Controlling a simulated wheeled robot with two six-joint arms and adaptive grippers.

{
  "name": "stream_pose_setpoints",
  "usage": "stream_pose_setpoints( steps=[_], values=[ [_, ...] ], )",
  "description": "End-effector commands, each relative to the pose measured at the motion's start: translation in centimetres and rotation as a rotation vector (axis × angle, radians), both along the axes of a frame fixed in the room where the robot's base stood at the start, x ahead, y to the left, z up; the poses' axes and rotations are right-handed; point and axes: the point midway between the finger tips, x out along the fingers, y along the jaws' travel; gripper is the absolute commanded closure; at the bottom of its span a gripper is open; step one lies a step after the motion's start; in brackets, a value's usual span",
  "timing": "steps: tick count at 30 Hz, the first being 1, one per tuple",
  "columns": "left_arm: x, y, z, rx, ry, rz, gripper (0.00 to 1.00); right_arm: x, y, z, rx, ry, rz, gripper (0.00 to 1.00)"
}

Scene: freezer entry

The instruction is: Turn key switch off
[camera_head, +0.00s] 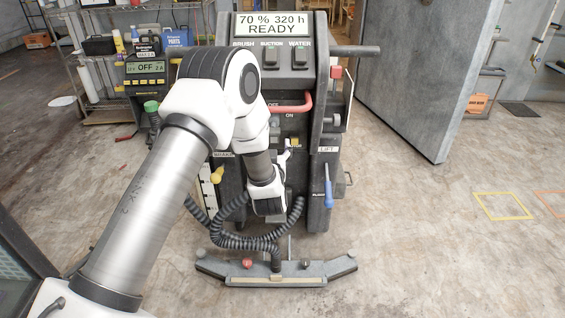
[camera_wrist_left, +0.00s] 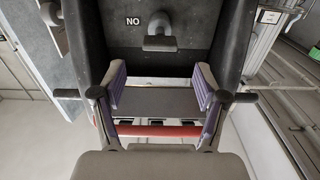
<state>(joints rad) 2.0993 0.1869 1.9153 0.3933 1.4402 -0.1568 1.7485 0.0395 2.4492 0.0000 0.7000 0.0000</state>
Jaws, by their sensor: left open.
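The key switch (camera_wrist_left: 160,42) shows in the left wrist view as a grey knob with a crosswise bar on a dark panel. That view is upside down, so the ON label (camera_wrist_left: 133,21) reads as NO. In the head view my arm largely hides the key, near the OFF and ON labels (camera_head: 290,115). My left gripper (camera_head: 282,140) is in front of the scrubber's panel, partly hidden by its own wrist. In the left wrist view its two fingers (camera_wrist_left: 160,78) are wide apart, with nothing between them; the key lies beyond the tips, untouched. My right gripper is not in view.
A red handle (camera_head: 292,107) crosses the panel just above the key area. The scrubber (camera_head: 325,110) has a READY display (camera_head: 274,25), black hoses (camera_head: 245,240) and a squeegee bar (camera_head: 275,273) low in front. A grey door (camera_head: 425,70) stands right. Floor at right is open.

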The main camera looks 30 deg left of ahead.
Motion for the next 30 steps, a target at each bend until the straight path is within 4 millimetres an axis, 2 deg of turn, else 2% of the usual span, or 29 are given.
stream_pose_setpoints(
  steps=[1,5,15,24,25,27,29,30],
  values=[
    [0.1,0.0,-0.3,0.000,-0.007,0.000,0.27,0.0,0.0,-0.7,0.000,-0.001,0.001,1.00],
    [1.1,0.6,0.2,-0.001,-0.010,-0.001,0.27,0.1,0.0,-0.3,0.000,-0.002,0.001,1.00],
    [6.1,3.7,0.1,-0.001,-0.006,-0.002,0.27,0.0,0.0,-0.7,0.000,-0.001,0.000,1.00],
    [6.8,4.0,0.1,-0.001,-0.004,-0.003,0.27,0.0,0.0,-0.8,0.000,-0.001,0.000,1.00],
    [6.8,4.0,0.1,-0.001,-0.004,-0.003,0.34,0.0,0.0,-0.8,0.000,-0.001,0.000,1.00],
    [6.8,4.0,0.1,-0.001,-0.004,-0.003,0.59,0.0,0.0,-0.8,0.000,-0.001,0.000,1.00],
    [6.7,4.0,0.1,-0.001,-0.004,-0.003,0.80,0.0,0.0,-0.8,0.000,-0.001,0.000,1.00],
    [6.7,4.0,0.1,-0.001,-0.004,-0.003,0.87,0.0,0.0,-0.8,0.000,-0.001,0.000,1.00]
  ],
)
